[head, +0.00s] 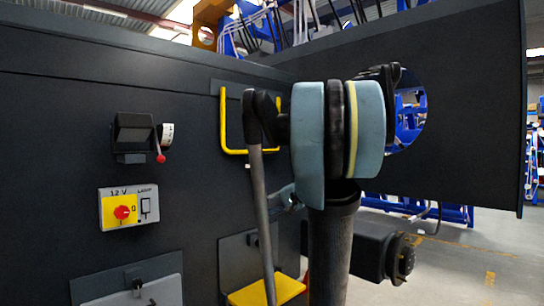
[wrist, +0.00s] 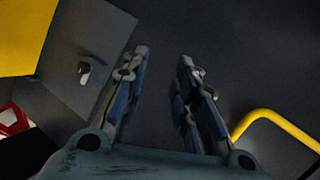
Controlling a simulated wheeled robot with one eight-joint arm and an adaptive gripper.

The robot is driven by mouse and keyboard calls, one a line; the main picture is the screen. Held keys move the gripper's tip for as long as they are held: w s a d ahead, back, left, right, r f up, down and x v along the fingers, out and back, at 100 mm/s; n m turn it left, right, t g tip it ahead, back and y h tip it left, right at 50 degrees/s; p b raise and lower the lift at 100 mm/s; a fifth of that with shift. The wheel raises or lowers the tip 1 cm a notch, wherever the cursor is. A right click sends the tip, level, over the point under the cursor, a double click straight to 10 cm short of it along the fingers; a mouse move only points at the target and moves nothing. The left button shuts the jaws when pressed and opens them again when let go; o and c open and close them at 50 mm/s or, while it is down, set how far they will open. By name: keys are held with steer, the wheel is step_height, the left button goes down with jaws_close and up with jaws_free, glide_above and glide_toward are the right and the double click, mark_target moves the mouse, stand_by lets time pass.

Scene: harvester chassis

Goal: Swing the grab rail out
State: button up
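The grab rail (head: 223,120) is a yellow U-shaped bar on a dark backing plate on the chassis wall in the head view. My arm covers part of its right side. It appears to lie close to the wall. In the wrist view a bent yellow bar, which looks like the rail (wrist: 272,114), shows at the lower right, outside my fingers. My gripper (wrist: 163,58) is open, with its two fingers apart and nothing between them. The rail is to the right of the fingers and apart from them. In the head view my arm mostly hides the gripper.
The dark wall carries a black switch box (head: 134,134) with a red-tipped lever (head: 160,157) and a 12 V panel (head: 129,207) with a red knob. A yellow part (head: 265,290) sits low, near my arm. A dark panel (head: 460,100) stands at the right. Open floor (head: 480,262) lies beyond.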

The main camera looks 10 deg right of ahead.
steer(key=w+d+r+m+t+y, duration=0.2)
steer(key=w+d+r+m+t, duration=0.45)
steer(key=w+d+r, duration=0.95)
steer(key=shift+n+t, duration=0.55)
steer(key=shift+t, duration=0.2)
steer(key=x, duration=1.7)
steer(key=shift+c, duration=0.6)
steer(key=shift+s, duration=0.1)
jaws_close()
